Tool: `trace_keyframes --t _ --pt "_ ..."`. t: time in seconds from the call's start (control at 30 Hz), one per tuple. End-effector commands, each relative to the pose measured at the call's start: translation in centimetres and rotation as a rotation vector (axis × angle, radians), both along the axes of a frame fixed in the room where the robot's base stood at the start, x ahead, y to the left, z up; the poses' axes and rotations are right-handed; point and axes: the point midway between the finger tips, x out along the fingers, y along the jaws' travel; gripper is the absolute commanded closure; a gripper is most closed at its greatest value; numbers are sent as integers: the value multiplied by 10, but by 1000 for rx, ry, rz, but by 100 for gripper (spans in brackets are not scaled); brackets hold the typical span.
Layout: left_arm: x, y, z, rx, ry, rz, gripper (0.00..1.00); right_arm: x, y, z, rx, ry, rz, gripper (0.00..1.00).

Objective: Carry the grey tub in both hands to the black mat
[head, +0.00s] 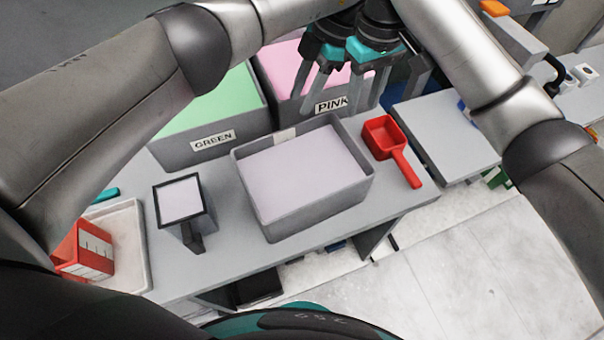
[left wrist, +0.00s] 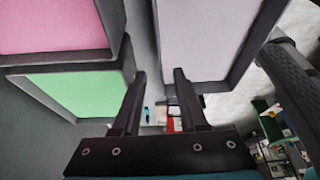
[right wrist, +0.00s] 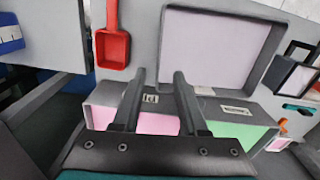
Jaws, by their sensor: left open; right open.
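The grey tub (head: 325,215), filled with pale lilac material, stands on the grey bench in the head view. It also shows in the left wrist view (left wrist: 240,62) and the right wrist view (right wrist: 270,55). My left gripper (head: 312,88) is open and empty, above the pink bin behind the tub. My right gripper (head: 370,92) is open and empty beside it, close to the left one. Both are apart from the tub. I cannot make out the black mat in any view.
A green-filled bin (head: 205,152) and a pink-filled bin (head: 285,112) stand behind the tub. A red scoop (head: 383,138) lies to its right. A small dark container (head: 182,200) and a white tray (head: 130,225) with a red jug (head: 85,252) are to its left.

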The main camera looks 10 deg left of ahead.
Motion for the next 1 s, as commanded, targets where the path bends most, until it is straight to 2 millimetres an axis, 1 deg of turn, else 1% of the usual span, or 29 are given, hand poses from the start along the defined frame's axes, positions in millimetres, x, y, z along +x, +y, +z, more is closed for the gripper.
trace_keyframes --t 0.17,0.57,0.6,0.8,1.0 --pt "-1 2 -5 -2 1 1 57 0 1 -5 2 1 -1 57" --pt "-11 16 -46 -2 3 2 57 -1 2 -50 6 6 -2 57" --pt "-12 17 -50 -2 3 2 57 -2 1 -55 4 7 -2 57" --pt "-22 31 -89 -2 4 2 57 -1 -1 -96 -2 6 -2 57" --pt "-29 42 -120 -2 2 3 57 -1 0 -130 -1 3 0 57"
